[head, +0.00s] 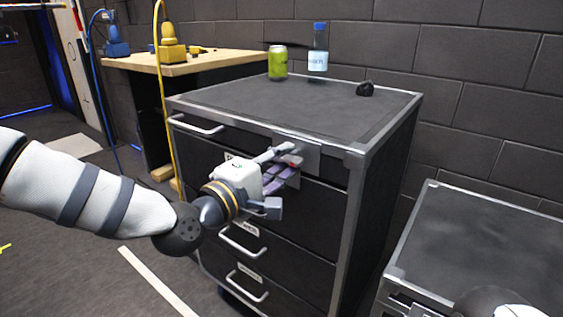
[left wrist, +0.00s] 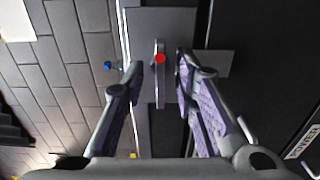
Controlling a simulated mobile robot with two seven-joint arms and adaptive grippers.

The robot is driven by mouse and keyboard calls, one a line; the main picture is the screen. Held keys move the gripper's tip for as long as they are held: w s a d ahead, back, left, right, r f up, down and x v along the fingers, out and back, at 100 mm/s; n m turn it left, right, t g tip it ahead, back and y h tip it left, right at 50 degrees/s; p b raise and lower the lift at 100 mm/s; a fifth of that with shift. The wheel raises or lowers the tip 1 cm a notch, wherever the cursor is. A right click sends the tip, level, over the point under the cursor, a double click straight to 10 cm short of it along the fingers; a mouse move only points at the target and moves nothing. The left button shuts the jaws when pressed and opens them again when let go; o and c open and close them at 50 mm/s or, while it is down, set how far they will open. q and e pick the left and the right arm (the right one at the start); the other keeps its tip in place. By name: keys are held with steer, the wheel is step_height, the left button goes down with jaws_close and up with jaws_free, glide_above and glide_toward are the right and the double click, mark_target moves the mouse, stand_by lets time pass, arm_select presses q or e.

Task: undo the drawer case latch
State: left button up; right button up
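The dark drawer case (head: 330,225) with a grey metal frame stands in the middle of the head view. Its latch is a thin grey bar (left wrist: 160,88) with a red dot at one end, on a grey plate (head: 312,160) near the top front edge. My left gripper (head: 285,164) is at the latch, partly covering it in the head view. In the left wrist view its purple-padded fingers (left wrist: 159,68) are open, one on each side of the bar, with gaps visible. Whether a finger touches it I cannot tell. My right gripper is not in view.
A green can (head: 277,62), a bottle (head: 318,48) and a small dark lump (head: 365,89) stand on the case top. Drawer handles (head: 243,243) stick out below my gripper. A wooden-topped bench (head: 205,62) is behind left; another metal-framed unit (head: 485,235) is at right.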

arm_select(q)
steer(key=shift+c, duration=0.6)
jaws_close()
steer(key=shift+r+m, duration=0.15)
steer(key=shift+m, duration=0.15)
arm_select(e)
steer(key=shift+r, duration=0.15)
arm_select(q)
steer(key=m+p, duration=0.1)
steer(key=m, duration=0.2)
steer(key=m+p, duration=0.2)
steer(key=m, duration=0.2)
steer(key=shift+r+m, duration=0.15)
steer(key=shift+m, duration=0.15)
steer(key=m+p, duration=0.2)
steer(key=m, duration=0.3)
steer(key=shift+m+p, duration=0.8)
steer(key=shift+m, duration=1.5)
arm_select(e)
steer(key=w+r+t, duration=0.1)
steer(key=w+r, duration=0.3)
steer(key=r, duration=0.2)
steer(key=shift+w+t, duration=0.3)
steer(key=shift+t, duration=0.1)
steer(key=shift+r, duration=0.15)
